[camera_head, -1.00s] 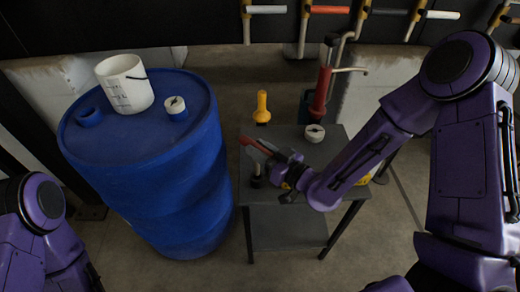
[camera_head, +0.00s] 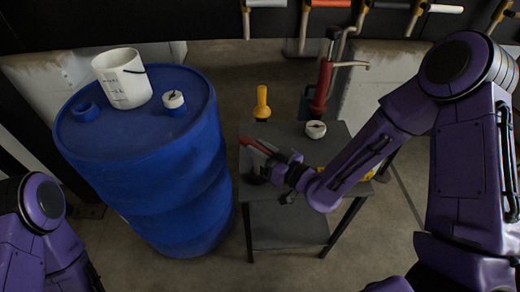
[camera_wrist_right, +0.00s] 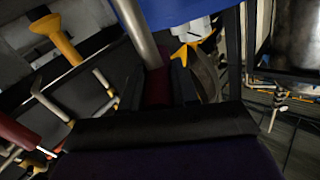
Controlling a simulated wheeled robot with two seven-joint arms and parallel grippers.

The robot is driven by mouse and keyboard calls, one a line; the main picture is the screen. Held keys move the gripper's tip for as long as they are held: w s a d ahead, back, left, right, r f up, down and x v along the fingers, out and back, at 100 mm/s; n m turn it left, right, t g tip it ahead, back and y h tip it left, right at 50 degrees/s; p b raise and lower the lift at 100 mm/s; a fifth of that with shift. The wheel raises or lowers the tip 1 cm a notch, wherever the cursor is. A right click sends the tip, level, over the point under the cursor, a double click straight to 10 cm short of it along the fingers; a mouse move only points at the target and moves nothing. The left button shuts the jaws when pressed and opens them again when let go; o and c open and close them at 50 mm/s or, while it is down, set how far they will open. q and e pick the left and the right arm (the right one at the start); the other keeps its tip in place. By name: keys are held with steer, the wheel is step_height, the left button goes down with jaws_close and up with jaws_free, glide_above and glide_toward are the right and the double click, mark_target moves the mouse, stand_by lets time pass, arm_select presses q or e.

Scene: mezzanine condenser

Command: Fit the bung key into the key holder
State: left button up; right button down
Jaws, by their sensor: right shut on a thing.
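My right gripper (camera_head: 272,167) is over the left part of the small dark table (camera_head: 285,212). It is shut on the bung key (camera_head: 254,146), whose red part points up and left in the head view. In the right wrist view a dark red grip (camera_wrist_right: 158,88) sits between the fingers, and a grey metal shaft (camera_wrist_right: 142,35) runs up from it. A small dark upright piece stands on the table by the gripper, mostly hidden; I cannot tell if it is the key holder. My left arm shows at lower left, its gripper outside the view.
A blue drum (camera_head: 160,190) stands left of the table, bearing a white bucket (camera_head: 122,80) and a capped fitting (camera_head: 174,101). On the table are a yellow piece (camera_head: 262,103), a white-rimmed round piece (camera_head: 316,129) and a red pump (camera_head: 321,85).

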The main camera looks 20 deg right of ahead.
steer(key=shift+f+b, duration=1.2)
steer(key=shift+f, duration=0.15)
steer(key=c, duration=0.8)
jaws_free()
steer(key=shift+r, duration=0.1)
steer(key=shift+s, duration=0.15)
steer(key=p+v, duration=0.3)
steer(key=v, duration=0.7)
steer(key=shift+s+d, duration=0.1)
steer(key=shift+d, duration=0.1)
